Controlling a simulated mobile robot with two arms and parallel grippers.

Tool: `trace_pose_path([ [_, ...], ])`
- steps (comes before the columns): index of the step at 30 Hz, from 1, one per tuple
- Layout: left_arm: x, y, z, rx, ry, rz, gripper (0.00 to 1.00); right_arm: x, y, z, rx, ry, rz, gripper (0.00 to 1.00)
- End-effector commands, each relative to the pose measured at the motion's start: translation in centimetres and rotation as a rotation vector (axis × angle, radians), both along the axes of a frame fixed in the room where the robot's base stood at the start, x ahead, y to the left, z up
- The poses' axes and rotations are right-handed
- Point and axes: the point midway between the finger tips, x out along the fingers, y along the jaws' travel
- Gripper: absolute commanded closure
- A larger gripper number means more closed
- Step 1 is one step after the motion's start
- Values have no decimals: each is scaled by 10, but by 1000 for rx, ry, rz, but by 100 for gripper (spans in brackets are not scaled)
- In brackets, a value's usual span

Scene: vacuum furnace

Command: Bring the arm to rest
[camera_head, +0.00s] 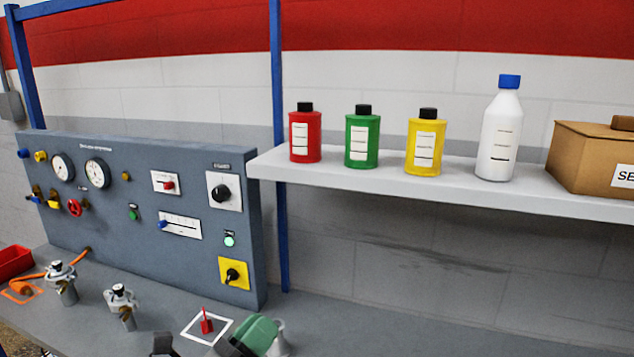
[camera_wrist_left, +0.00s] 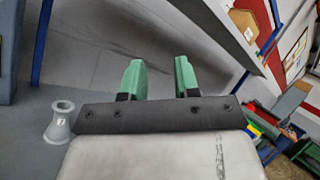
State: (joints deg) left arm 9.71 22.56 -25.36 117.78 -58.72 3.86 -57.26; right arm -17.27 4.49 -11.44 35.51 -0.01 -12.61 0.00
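My left gripper (camera_head: 252,338) shows at the bottom edge of the head view, low over the grey bench, with a green finger and dark parts. In the left wrist view its two green fingers (camera_wrist_left: 160,78) stand apart with nothing between them. A grey flared fitting (camera_wrist_left: 60,122) stands beside the gripper in that view, and a pale part of it (camera_head: 279,342) shows just right of the green finger in the head view. Most of my left arm is outside the head view. My right gripper is in neither view.
A grey control panel (camera_head: 140,215) stands at the back left of the bench. A shelf (camera_head: 450,182) holds red, green and yellow bottles, a white bottle (camera_head: 500,135) and a cardboard box (camera_head: 590,160). Two metal fittings (camera_head: 121,302) and a small red part (camera_head: 206,322) are on the bench.

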Motion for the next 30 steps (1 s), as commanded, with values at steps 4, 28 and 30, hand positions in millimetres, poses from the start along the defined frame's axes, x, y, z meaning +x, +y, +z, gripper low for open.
trace_pose_path([
  [4, -5, 55, -36, -526, 421, 168, 69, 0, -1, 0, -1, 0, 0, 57],
  [28, -247, 117, -243, -2071, 1668, 1292, 69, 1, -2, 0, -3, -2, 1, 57],
  [30, -237, 117, -263, -2058, 1664, 1289, 69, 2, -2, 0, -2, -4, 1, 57],
])
